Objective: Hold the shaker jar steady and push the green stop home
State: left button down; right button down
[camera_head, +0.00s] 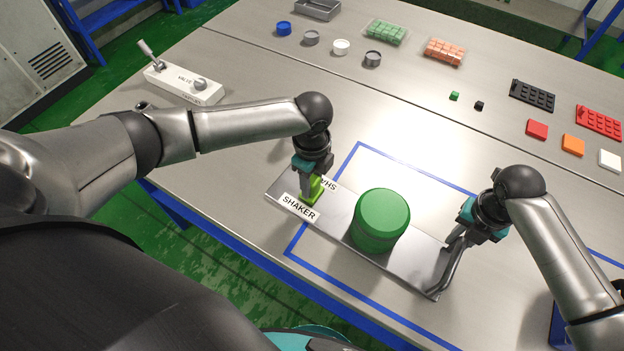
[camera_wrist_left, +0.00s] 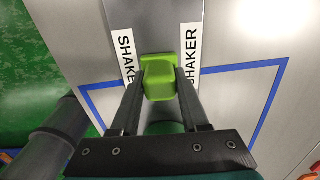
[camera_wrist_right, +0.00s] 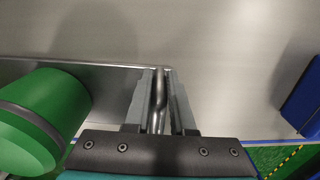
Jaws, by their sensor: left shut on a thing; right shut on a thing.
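The shaker jar (camera_head: 380,222), a dark green cylinder with a round green lid, stands upright on a flat metal plate (camera_head: 412,268). It also shows at the left of the right wrist view (camera_wrist_right: 38,122). The lime-green stop (camera_wrist_left: 157,78) is at the plate's left end, between two SHAKER labels. My left gripper (camera_head: 311,186) is shut on the stop from above, with a finger on either side. My right gripper (camera_head: 460,236) is shut on a bent metal handle (camera_wrist_right: 160,92) at the plate's right end, apart from the jar. The stop's underside is hidden.
A white valve box (camera_head: 186,82) with a lever stands at the far left. Caps, green and orange block trays, and coloured tiles (camera_head: 537,130) lie towards the back and right.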

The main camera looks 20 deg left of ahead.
dwell(0.9)
pick_arm(q)
jog(key=d, duration=0.2)
jog(key=s+d, duration=0.1)
jog(key=d, duration=0.4)
jog(key=shift+s+d, duration=0.2)
jog(key=shift+d, duration=0.1)
pick_arm(e)
jog(key=shift+a, duration=0.1)
pick_arm(q)
jog(key=shift+c, duration=2)
grip_release()
jog(key=shift+a, duration=0.1)
notch_tip(320, 180, up, 12)
